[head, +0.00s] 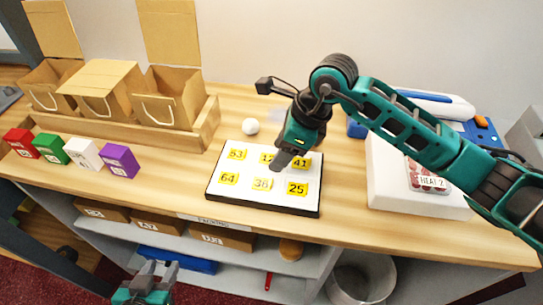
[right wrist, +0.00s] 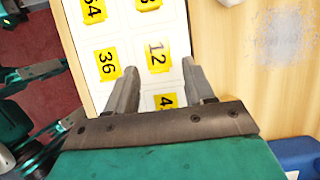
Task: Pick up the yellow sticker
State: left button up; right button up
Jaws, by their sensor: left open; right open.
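A white board (head: 281,200) lies on the counter and bears several yellow stickers in two rows, with black numbers. They include 53 (head: 237,155), 64 (head: 229,179), 36 (head: 262,184), 25 (head: 297,189), 12 (head: 266,157) and 41 (head: 302,163). My right gripper (head: 281,164) is over the board, pointing down, open and empty. In the right wrist view, sticker 12 (right wrist: 157,55) shows between the fingertips and sticker 41 (right wrist: 165,101) is partly hidden by the gripper body. Sticker 36 (right wrist: 106,63) is left of the fingers. My left gripper (head: 157,269) is open, low before the counter.
A white ball (head: 250,126) sits behind the board. Red, green, white and purple boxes (head: 119,160) stand left, before brown bags in a wooden tray (head: 204,126). A white device (head: 388,188) stands right. A bin (head: 362,282) is below the counter edge.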

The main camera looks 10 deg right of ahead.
jog(key=c, duration=0.9)
jog(key=shift+o, duration=0.2)
jog(key=shift+r, duration=0.1)
notch_tip(320, 180, up, 24)
jog(key=p, duration=0.3)
dwell(0.4)
